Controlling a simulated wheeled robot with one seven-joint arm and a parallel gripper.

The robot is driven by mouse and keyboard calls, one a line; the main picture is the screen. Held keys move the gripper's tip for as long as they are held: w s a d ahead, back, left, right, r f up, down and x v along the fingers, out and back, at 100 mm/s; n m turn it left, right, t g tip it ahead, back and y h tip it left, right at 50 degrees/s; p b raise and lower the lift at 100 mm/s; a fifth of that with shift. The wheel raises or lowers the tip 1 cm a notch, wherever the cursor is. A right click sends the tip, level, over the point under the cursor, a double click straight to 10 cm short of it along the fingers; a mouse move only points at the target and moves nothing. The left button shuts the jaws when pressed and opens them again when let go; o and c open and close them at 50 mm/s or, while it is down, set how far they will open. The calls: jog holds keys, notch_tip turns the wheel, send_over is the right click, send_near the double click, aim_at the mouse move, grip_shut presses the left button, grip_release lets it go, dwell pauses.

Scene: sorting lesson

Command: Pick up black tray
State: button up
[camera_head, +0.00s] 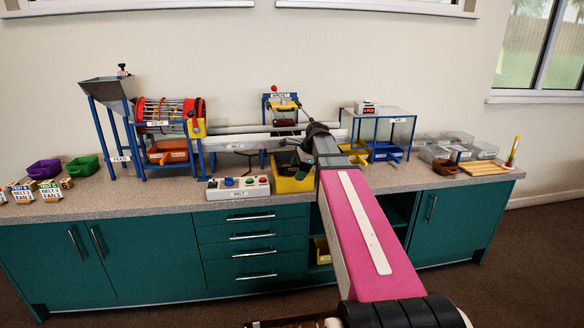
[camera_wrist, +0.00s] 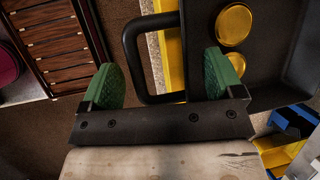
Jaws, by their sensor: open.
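The black tray (camera_wrist: 285,50) fills the upper right of the wrist view, with two round yellow discs (camera_wrist: 234,25) in it. Its black looped handle (camera_wrist: 135,55) stands out from its left side. My gripper (camera_wrist: 163,75) is open, with green pads. The handle's bar lies between the fingers, apart from both pads. The right finger overlaps the tray's near left part in the picture. In the head view my gripper (camera_head: 290,161) is over the yellow bin (camera_head: 293,184) on the bench. I cannot make out the tray clearly there; my arm covers much of that spot.
A belt control box (camera_head: 238,187) stands left of the yellow bin. The sieve (camera_head: 170,113) and magnet stand (camera_head: 283,108) are behind. A blue-framed table (camera_head: 378,115) and clear boxes (camera_head: 460,150) are right.

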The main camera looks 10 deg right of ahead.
jog(key=shift+w+a+f, duration=0.1)
jog(key=shift+a+f, duration=0.15)
jog(key=shift+f, duration=0.3)
jog(key=shift+c, duration=0.3)
jog(key=c, duration=1)
jog(key=shift+r, duration=0.2)
